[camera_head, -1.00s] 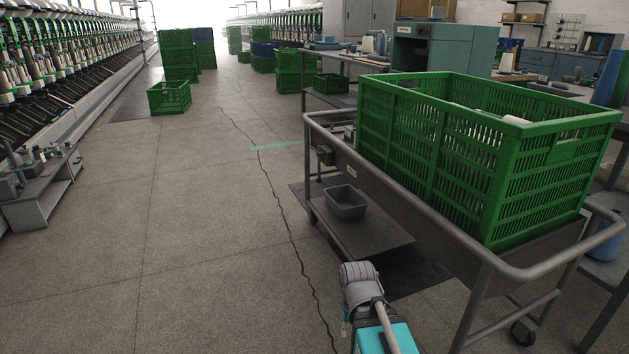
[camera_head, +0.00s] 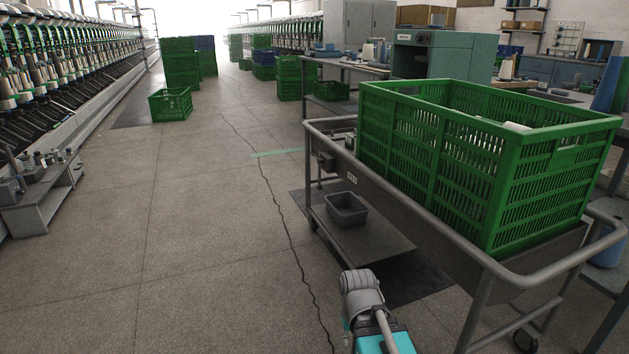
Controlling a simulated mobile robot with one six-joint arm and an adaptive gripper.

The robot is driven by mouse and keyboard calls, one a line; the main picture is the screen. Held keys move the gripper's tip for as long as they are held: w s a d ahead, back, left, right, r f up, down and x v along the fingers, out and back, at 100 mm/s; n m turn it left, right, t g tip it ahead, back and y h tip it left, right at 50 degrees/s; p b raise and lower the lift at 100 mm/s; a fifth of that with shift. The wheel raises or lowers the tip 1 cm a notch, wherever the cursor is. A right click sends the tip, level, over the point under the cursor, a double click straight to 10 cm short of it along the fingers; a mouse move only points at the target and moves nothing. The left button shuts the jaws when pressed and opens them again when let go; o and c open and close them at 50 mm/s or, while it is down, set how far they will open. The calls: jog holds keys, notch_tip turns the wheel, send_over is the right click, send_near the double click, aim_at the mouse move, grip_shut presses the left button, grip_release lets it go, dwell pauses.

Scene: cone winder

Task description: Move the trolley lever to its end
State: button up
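The trolley (camera_head: 397,204) stands on the right, a grey metal frame with tube rails. A large green crate (camera_head: 425,150) sits on its top deck and a small grey bin (camera_head: 346,208) on its lower shelf. Part of my arm shows at the bottom centre, left of the trolley's near end. My gripper is not in view.
The floor left of the trolley is clear, with a dark crack running along it. A single green crate (camera_head: 170,105) and stacked crates (camera_head: 182,62) stand further off. A low grey bench (camera_head: 43,199) is at the left. Workbenches and a green-grey machine (camera_head: 442,56) stand behind the trolley.

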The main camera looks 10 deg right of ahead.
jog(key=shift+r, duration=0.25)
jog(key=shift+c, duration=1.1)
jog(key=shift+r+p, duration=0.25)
jog(key=shift+p, duration=0.2)
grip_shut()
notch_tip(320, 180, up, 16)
jog(key=p, duration=1.5)
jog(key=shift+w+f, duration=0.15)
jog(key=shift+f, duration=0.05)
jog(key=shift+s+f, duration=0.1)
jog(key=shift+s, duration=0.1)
